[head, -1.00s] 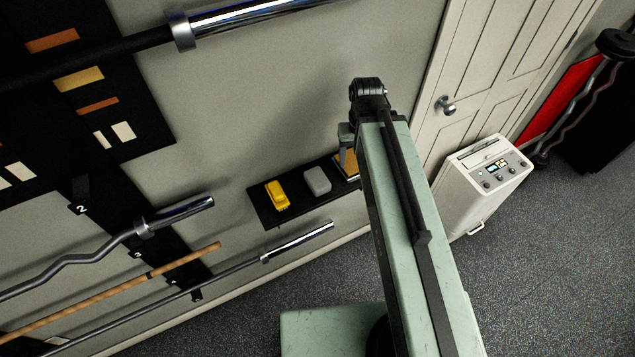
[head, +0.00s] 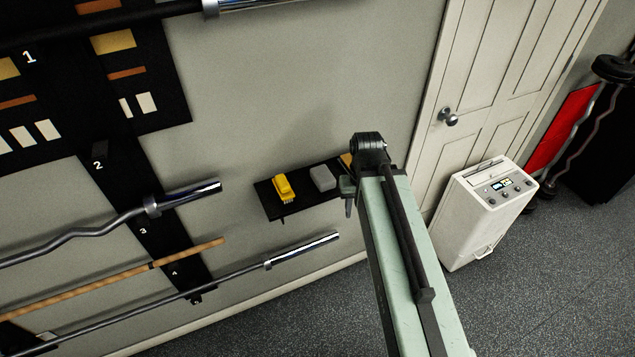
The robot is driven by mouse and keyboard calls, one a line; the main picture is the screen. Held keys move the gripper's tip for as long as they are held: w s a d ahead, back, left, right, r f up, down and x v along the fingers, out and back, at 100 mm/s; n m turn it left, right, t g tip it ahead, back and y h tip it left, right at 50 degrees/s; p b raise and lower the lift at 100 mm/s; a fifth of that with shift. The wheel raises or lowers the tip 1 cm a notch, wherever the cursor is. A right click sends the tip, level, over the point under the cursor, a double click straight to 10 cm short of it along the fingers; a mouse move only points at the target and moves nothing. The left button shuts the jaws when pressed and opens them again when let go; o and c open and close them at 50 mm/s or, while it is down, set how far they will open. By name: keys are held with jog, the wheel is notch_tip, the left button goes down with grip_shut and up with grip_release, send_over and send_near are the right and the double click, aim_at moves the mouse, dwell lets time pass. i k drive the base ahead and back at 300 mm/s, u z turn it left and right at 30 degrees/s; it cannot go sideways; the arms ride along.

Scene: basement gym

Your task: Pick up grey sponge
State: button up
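The grey sponge (head: 322,178) is a small light grey block on a black wall shelf (head: 273,206). It sits between a yellow brush-like item (head: 283,187) on its left and a brown-yellow item (head: 346,160) on its right, which is mostly hidden by my arm. My gripper (head: 348,196) is at the far end of my green arm, to the right of the sponge in the picture and apart from it. Its fingers are small, dark and partly hidden, so I cannot see whether they are open.
A barbell rack with several bars (head: 170,196) is on the wall to the left, with bar ends near the shelf. A white door (head: 480,90) and a white boxy appliance (head: 482,215) stand to the right. Dark speckled floor (head: 550,290) is clear in front.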

aim_at(321, 176)
jog(key=u, duration=2.9)
jog(key=k, duration=1.2)
jog(key=z, duration=0.55)
jog(key=i, duration=1.5)
